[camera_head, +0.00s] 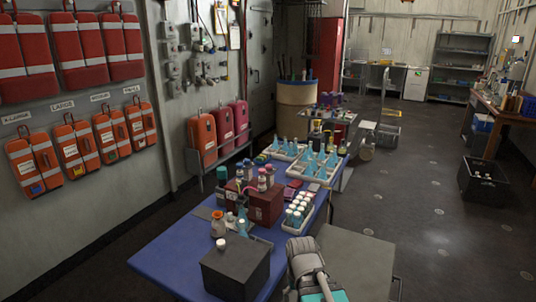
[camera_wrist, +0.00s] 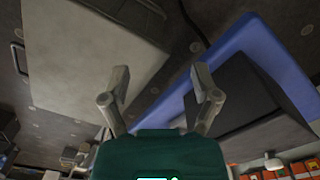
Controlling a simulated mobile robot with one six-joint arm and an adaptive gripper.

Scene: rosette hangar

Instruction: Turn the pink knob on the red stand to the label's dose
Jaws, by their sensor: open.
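A dark red box-like stand (camera_head: 266,209) sits on the blue table in the head view. Small pink pieces show on and around its top; one (camera_head: 262,184) looks like the pink knob, but it is too small to tell its setting. I cannot read a dose label. My gripper (camera_wrist: 160,80) is open and empty in the wrist view, its two fingers spread apart. In the head view my arm's end is at the bottom edge, to the right of a black box and well apart from the red stand. The red stand cannot be made out in the wrist view.
The black box (camera_head: 235,268) with a white-topped piece stands on the near part of the blue table (camera_head: 168,256). A tray of white-capped vials (camera_head: 299,211) and trays of blue cones (camera_head: 317,168) crowd the table. A grey-topped table (camera_head: 357,262) stands at right; open floor lies beyond.

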